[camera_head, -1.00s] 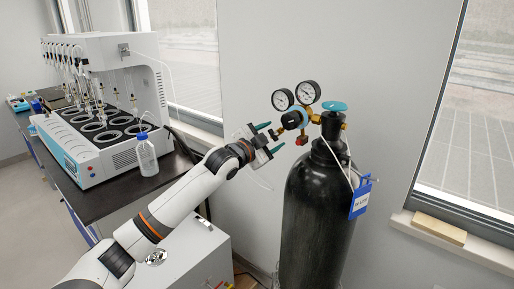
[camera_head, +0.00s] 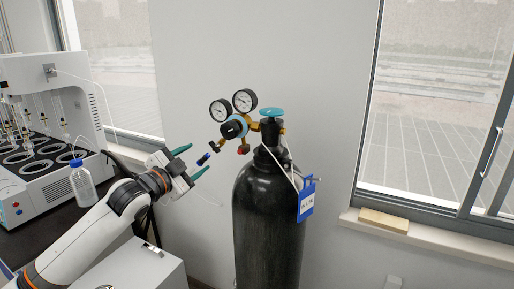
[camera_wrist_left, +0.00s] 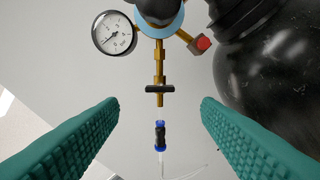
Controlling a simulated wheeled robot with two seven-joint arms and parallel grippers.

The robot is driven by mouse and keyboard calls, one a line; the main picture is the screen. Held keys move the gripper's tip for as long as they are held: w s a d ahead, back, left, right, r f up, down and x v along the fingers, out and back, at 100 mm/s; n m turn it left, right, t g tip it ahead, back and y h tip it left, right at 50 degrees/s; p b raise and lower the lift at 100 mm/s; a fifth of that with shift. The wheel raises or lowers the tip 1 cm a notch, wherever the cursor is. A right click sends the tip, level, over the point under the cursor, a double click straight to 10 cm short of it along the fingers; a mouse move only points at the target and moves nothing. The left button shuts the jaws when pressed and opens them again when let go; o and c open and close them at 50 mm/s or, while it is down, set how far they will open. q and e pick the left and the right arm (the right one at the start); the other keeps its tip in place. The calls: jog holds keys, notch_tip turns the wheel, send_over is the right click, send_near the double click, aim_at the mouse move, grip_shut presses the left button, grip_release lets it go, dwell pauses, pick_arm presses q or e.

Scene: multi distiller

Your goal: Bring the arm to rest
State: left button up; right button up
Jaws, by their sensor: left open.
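My left gripper (camera_head: 190,161) reaches in from the left in the head view, its green fingers spread and empty, just left of the regulator (camera_head: 234,128) on the black gas cylinder (camera_head: 268,215). In the left wrist view the two green fingers (camera_wrist_left: 160,130) stand wide apart. Between them show a black T-shaped handle (camera_wrist_left: 160,89) on the brass stem and, below it, a small blue and black connector (camera_wrist_left: 160,135) with a thin tube. The fingers do not touch either. My right gripper is not in view.
A white multi-position distiller (camera_head: 50,110) with glassware stands on a dark bench at left, a blue-capped bottle (camera_head: 82,185) beside it. A white cabinet (camera_head: 140,268) is below my arm. A window sill (camera_head: 450,245) with a wooden block (camera_head: 384,221) is at right.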

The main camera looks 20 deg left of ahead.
pick_arm(q)
jog(key=shift+f, duration=0.1)
